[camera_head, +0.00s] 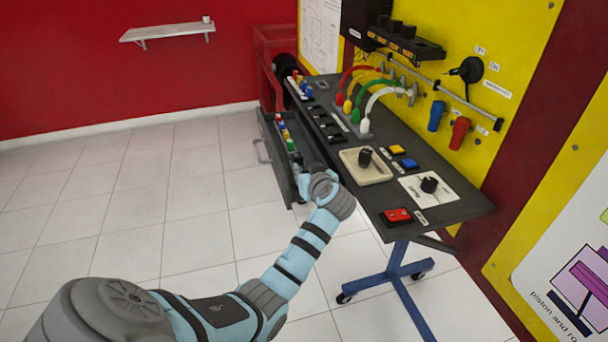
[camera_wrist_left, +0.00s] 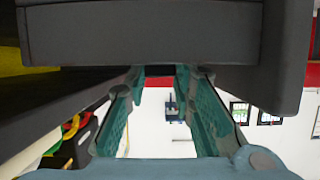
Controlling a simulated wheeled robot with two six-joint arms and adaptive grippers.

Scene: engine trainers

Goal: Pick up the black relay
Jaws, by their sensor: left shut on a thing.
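My left gripper (camera_head: 318,182) is at the near end of an open grey drawer (camera_head: 266,133), just beside the table edge. In the left wrist view its two teal fingers (camera_wrist_left: 161,74) close in on a small dark thing (camera_wrist_left: 158,70) at their tips. Most of that thing is hidden, and I cannot tell whether it is the black relay. A large dark grey body (camera_wrist_left: 150,35) fills the top of that view. Small coloured and dark parts (camera_head: 283,130) lie in the drawer. My right gripper is not in view.
The dark table (camera_head: 450,213) holds switches, coloured cables (camera_head: 372,82) and a red switch (camera_head: 397,215). It stands on a blue wheeled frame (camera_head: 392,275) against a yellow panel (camera_head: 505,45). The tiled floor on the left is clear.

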